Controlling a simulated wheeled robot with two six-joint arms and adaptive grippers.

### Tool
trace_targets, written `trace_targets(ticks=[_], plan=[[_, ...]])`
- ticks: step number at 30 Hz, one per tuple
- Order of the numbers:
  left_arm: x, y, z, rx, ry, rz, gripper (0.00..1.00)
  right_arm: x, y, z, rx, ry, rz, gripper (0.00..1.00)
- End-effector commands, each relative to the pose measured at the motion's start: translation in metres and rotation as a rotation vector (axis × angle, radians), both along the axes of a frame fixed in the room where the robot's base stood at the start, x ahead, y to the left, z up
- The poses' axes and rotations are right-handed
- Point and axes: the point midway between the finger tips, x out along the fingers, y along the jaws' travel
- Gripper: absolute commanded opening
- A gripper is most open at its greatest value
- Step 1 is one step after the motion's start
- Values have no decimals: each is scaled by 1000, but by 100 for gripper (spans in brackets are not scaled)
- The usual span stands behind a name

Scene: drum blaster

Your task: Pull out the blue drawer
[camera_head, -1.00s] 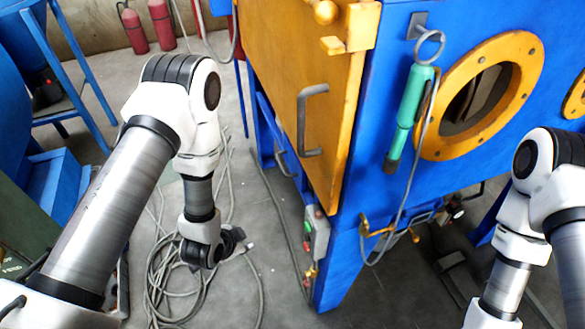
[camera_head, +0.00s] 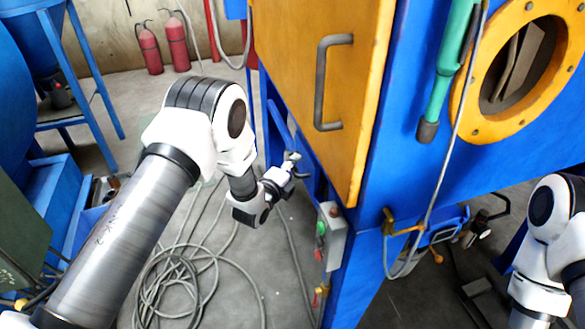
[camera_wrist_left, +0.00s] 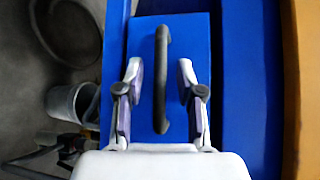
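The blue drawer (camera_wrist_left: 200,42) fills the middle of the left wrist view, with a long dark handle (camera_wrist_left: 162,50) on its front. My left gripper (camera_wrist_left: 160,78) is open, with one finger on each side of the handle and a gap between each finger and the handle. Nothing is gripped. In the head view my left gripper (camera_head: 286,172) is beside the lower blue frame, left of the orange door; the drawer is mostly hidden there. My right arm shows at the right edge of the head view, but its gripper is out of frame.
The orange door (camera_head: 325,60) of the blue cabinet is above and right of my left gripper. A grey control box (camera_head: 333,235) hangs low on the frame. Coiled cables (camera_head: 180,275) lie on the floor. A bucket (camera_wrist_left: 70,100) shows left of the drawer.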

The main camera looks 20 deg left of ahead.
Motion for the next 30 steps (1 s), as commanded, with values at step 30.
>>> trace_targets(ticks=[30], plan=[[-54, 79, 4, -3, 6, 7, 0, 0, 0, 33, 0, 0, 0, 40]])
